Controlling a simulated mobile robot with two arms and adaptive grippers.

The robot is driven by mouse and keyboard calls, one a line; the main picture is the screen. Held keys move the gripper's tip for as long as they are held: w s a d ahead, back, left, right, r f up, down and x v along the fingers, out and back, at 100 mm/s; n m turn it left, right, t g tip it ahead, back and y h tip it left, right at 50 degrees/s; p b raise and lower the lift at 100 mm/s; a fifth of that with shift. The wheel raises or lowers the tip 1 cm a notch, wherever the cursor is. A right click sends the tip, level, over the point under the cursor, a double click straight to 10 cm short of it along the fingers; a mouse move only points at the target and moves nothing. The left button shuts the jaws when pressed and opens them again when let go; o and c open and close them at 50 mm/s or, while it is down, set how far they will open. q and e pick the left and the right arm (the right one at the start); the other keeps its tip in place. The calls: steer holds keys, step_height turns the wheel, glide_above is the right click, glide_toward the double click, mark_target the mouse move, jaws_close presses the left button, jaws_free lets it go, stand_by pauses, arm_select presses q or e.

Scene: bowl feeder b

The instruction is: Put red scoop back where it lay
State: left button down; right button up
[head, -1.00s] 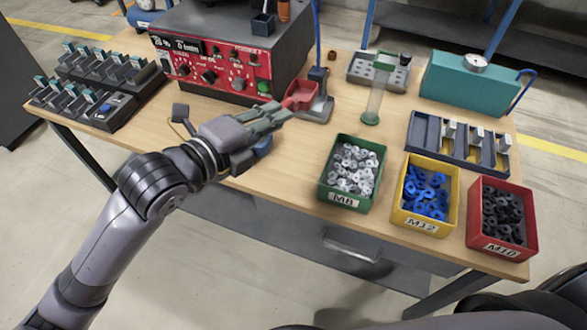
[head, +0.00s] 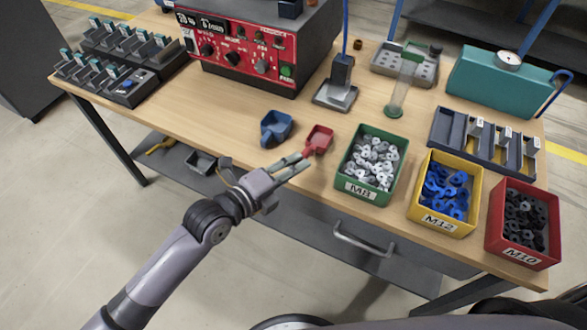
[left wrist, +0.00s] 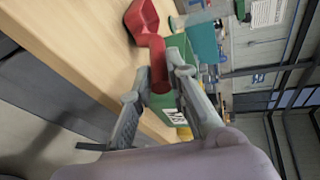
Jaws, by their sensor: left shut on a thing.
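The red scoop (head: 319,139) is at the front part of the table, between the blue scoop and the green M8 bin. My left gripper (head: 298,163) is shut on its handle. In the left wrist view the red scoop (left wrist: 146,22) extends beyond the fingers (left wrist: 160,85), with its handle between them. Its bowl appears close to the wooden tabletop; I cannot tell whether it touches. My right gripper is not in view.
The blue scoop (head: 276,127) lies just left of the red one. The green M8 bin (head: 362,193) stands close on the right, then the yellow M12 bin (head: 433,228) and red M10 bin (head: 515,256). A grey scale-like stand (head: 337,94) is behind. Bare tabletop (head: 225,100) lies left.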

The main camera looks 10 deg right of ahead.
arm_select(q)
steer(key=shift+f, duration=0.35)
steer(key=shift+f, duration=0.1)
steer(key=c, duration=1.5)
jaws_free()
steer(key=shift+c, duration=0.2)
steer(key=v, duration=1.2)
steer(key=shift+b, duration=0.3)
